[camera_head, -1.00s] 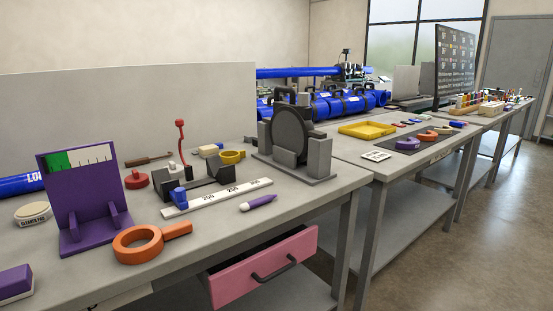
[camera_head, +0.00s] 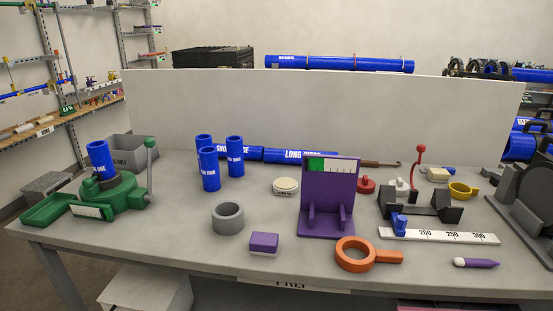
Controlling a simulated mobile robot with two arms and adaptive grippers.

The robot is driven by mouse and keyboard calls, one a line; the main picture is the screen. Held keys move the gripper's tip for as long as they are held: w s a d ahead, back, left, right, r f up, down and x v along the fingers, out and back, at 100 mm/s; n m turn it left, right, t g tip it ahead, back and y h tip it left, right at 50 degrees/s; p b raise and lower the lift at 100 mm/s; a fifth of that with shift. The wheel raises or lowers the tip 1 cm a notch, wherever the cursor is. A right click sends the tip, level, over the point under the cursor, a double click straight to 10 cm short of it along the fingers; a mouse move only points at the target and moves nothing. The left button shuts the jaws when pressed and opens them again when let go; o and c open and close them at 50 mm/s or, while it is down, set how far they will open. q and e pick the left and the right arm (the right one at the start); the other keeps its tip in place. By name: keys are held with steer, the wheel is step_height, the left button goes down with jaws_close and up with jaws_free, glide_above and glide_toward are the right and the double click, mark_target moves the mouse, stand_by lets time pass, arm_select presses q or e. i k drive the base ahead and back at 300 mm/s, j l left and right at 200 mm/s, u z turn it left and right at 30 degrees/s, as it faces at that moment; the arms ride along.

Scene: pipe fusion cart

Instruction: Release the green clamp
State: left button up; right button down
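A green clamp (camera_head: 118,193) stands at the left end of the grey table. I cannot tell how tightly the clamp grips the pipe. A green tray (camera_head: 48,208) lies beside it at the left, and a white label plate is on its front. Neither of my grippers is in view.
On the table (camera_head: 190,255) stand several short blue pipes (camera_head: 210,168), a grey ring (camera_head: 228,217), a purple block (camera_head: 264,243), a purple stand (camera_head: 328,200) and an orange ring tool (camera_head: 356,254). A low white panel (camera_head: 210,110) runs along the back. The front left of the table is clear.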

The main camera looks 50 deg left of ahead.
mark_target(88, 182)
steer(key=u, duration=2.6)
